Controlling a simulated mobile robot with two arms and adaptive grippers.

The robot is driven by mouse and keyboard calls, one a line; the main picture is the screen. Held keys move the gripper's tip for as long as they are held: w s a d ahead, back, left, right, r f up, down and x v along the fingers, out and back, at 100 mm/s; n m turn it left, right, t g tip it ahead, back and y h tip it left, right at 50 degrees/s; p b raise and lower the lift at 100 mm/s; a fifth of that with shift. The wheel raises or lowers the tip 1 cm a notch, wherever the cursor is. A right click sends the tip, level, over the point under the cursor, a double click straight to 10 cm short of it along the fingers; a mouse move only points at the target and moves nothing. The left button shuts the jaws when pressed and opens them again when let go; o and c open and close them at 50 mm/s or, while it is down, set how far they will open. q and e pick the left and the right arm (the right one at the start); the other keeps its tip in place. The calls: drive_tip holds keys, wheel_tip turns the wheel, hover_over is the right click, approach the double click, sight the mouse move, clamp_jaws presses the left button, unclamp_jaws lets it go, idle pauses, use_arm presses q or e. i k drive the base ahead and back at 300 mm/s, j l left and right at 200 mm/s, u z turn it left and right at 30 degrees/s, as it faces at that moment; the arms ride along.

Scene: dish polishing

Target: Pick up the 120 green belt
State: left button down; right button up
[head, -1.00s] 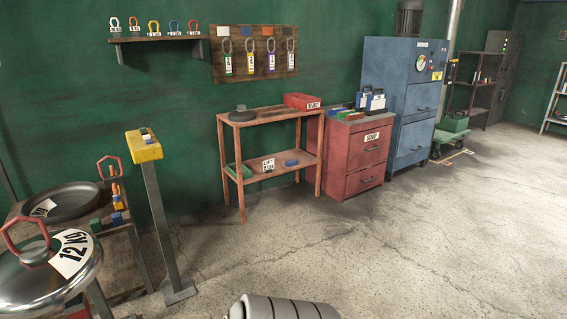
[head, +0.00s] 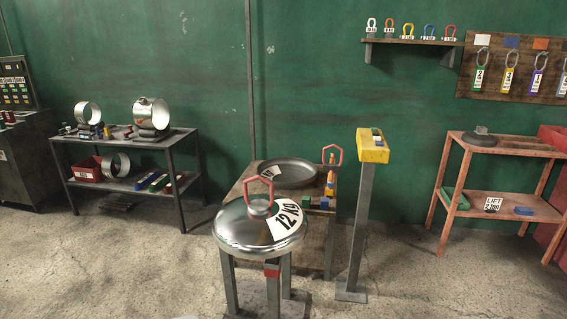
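No belt marked 120 can be read from here. Several green pieces show in the head view. A long green strip (head: 147,181) lies on the lower shelf of the dark metal rack at left, beside blue and red pieces. A small green block (head: 306,201) sits on the wooden table behind the polished lid. A green box-like piece (head: 457,198) sits at the left of the orange rack's lower shelf. I cannot tell which of them, if any, is the 120 green belt. Neither of my grippers is in view.
A polished lid marked 12 KG (head: 235,231) on a stand and a yellow-topped post (head: 373,150) stand mid-view. The dark rack (head: 180,138) is at left, the orange rack (head: 500,148) at right. The floor (head: 110,265) at front left is clear.

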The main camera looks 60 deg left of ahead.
sight(154, 186)
drive_tip(key=j+u, duration=0.75)
drive_tip(key=u, duration=0.25)
drive_tip(key=i+j+u, duration=0.2)
drive_tip(key=u, duration=0.3)
drive_tip(key=i+j+u, duration=0.15)
drive_tip(key=j+u, duration=0.2)
drive_tip(key=u, duration=0.15)
drive_tip(key=i+j+u, duration=0.2)
drive_tip(key=u, duration=0.3)
drive_tip(key=i+j+u, duration=0.25)
drive_tip(key=u, duration=0.25)
drive_tip(key=i+j+u, duration=0.1)
drive_tip(key=i+u, duration=0.7)
drive_tip(key=u, duration=0.15)
drive_tip(key=i+j+z, duration=0.15)
drive_tip(key=i, duration=0.6)
drive_tip(key=i+l+z, duration=0.1)
drive_tip(key=i+z, duration=0.2)
drive_tip(key=z, duration=0.15)
drive_tip(key=i+z, duration=0.4)
drive_tip(key=i+j+z, duration=0.1)
drive_tip(key=z, duration=0.35)
drive_tip(key=i+j+z, duration=0.2)
drive_tip(key=i+z, duration=0.25)
drive_tip(key=k, duration=0.1)
